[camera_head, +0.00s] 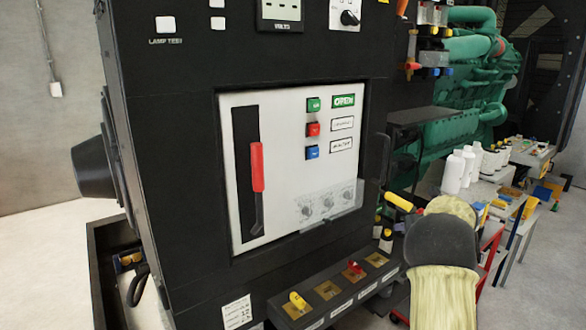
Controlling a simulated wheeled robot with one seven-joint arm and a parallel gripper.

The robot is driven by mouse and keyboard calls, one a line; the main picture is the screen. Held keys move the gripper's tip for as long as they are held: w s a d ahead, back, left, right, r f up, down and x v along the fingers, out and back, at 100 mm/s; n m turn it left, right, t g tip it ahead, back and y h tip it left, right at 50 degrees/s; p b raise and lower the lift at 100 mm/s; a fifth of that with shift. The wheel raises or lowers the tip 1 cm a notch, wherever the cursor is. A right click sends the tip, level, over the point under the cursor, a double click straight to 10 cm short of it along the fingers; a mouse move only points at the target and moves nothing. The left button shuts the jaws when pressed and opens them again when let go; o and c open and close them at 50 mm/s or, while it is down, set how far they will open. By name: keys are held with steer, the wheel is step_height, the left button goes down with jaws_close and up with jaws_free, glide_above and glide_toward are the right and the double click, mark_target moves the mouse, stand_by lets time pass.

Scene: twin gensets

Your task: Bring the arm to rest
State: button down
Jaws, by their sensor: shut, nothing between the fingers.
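My arm, pale yellow with a dark grey joint, rises from the bottom edge at the right of the head view. It stands in front of the carts and just right of the black control cabinet (180,150). The arm's far part is foreshortened behind the dark joint. I cannot make out my gripper or its fingers; they are hidden or out of the picture. The cabinet's white breaker panel (280,120) has a red-handled lever (257,168) in a dark upright slot. Green, red and blue buttons sit beside labels, the top one a green "OPEN" plate (344,101).
A green engine (455,70) stands behind. Carts with white bottles (453,172) are at right. Floor shows at far left and right.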

step_height(320, 180, up, 4)
steer(key=s+a+m+t+h, duration=0.2)
steer(key=a+m+t+h, duration=0.1)
steer(key=m, duration=0.8)
steer(key=s+a+f+m+g, duration=0.3)
steer(key=s+a+m, duration=0.3)
steer(key=s+m, duration=0.3)
steer(key=s+a+f+m+g, duration=0.4)
steer(key=s+a+f+m, duration=0.2)
steer(key=s, duration=0.8)
steer(key=s+a+f+m+g, duration=0.3)
steer(key=s+a+f+m, duration=0.1)
steer(key=s+m, duration=0.7)
steer(key=shift+s+a+f+m+h, duration=0.2)
steer(key=shift+s+a+m+h, duration=0.15)
steer(key=shift+s+a, duration=0.4)
